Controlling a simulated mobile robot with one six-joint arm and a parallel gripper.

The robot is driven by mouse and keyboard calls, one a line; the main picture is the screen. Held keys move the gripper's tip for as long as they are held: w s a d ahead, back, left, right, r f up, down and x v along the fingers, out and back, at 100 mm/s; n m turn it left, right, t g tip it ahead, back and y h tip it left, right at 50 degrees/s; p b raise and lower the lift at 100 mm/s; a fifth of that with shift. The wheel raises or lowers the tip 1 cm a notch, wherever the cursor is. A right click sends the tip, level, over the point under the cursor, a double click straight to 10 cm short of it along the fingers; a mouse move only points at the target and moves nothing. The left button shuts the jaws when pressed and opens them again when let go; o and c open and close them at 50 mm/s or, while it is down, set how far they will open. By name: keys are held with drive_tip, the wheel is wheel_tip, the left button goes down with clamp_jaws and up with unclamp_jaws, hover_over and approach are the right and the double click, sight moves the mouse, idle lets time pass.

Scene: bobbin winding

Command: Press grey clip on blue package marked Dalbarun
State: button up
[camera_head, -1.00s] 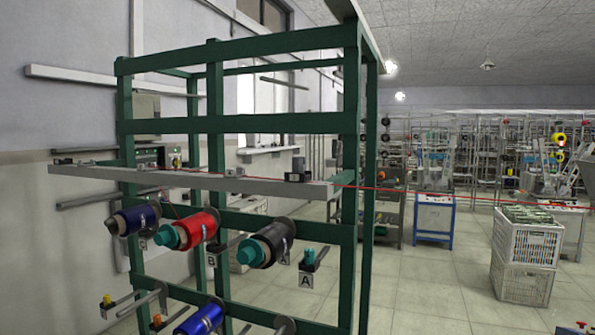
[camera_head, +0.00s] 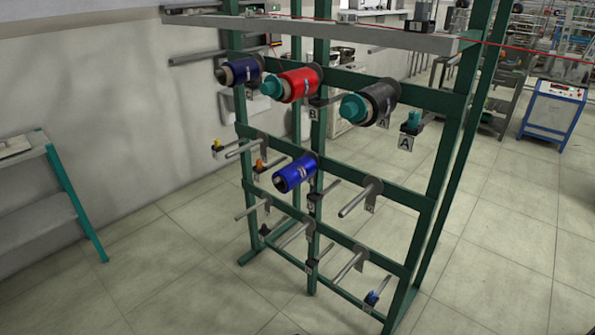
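Two blue packages sit on spindles of the green rack (camera_head: 437,185). A dark blue package (camera_head: 246,70) is at the upper left of the top row, with a dark grey end piece (camera_head: 223,75) on its front. Small pale marks show on the packages, but the name Dalbarun cannot be read on either. My gripper is not in view.
A red package (camera_head: 299,83) and a black package (camera_head: 378,100) with teal clips share the top row. Several bare spindles (camera_head: 355,200) stick out below. A grey shelf (camera_head: 330,30) crosses above. A side table (camera_head: 35,215) stands left. The floor in front is clear.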

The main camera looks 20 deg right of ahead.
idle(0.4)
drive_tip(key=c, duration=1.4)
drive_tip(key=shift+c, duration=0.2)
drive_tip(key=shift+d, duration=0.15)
